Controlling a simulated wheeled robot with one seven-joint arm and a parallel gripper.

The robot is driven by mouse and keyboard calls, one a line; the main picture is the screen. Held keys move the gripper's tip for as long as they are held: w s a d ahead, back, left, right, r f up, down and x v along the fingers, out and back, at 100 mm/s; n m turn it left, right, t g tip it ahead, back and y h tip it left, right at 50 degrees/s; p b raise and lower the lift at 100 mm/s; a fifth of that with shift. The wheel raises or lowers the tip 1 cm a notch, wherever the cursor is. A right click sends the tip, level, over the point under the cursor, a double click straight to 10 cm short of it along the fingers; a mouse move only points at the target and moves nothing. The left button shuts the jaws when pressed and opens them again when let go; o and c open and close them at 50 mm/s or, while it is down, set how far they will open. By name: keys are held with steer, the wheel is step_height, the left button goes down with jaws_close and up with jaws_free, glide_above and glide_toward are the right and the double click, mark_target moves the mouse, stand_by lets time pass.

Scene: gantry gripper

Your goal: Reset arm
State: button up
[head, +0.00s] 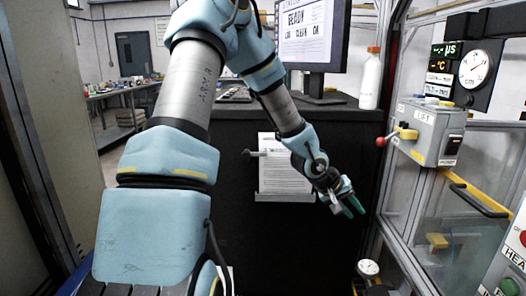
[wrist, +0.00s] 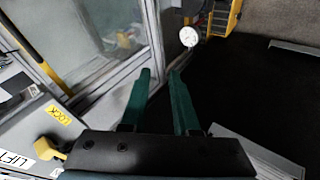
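My arm reaches out from the lower left of the head view, bends at the top and comes down in front of the black cabinet. My gripper (head: 352,206) hangs at its end, right of the white paper sheet and pointing down to the right. In the wrist view, the two green fingers of my gripper (wrist: 160,73) stand apart with nothing between them. The gap is narrow at the tips. The gripper is clear of the cabinet and the glazed frame as far as I can tell.
A monitor (head: 312,36) and a white bottle (head: 371,80) stand on the black cabinet (head: 228,190). A gauge (wrist: 189,36) is low down.

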steer(key=a+y, duration=0.4)
steer(key=a, duration=0.9)
steer(key=s+a+r+y, duration=0.1)
steer(key=s+a+r, duration=0.1)
steer(key=a, duration=0.4)
steer(key=s+a+r+y, duration=0.1)
steer(key=s+a, duration=0.3)
steer(key=a, duration=0.2)
steer(key=s+a+r+n+g+y, duration=0.1)
steer(key=s+a+r, duration=0.1)
steer(key=s+a, duration=0.2)
steer(key=a, duration=0.3)
steer(key=shift+r+y, duration=0.35)
steer(key=shift+y, duration=0.05)
steer(key=shift+a, duration=0.1)
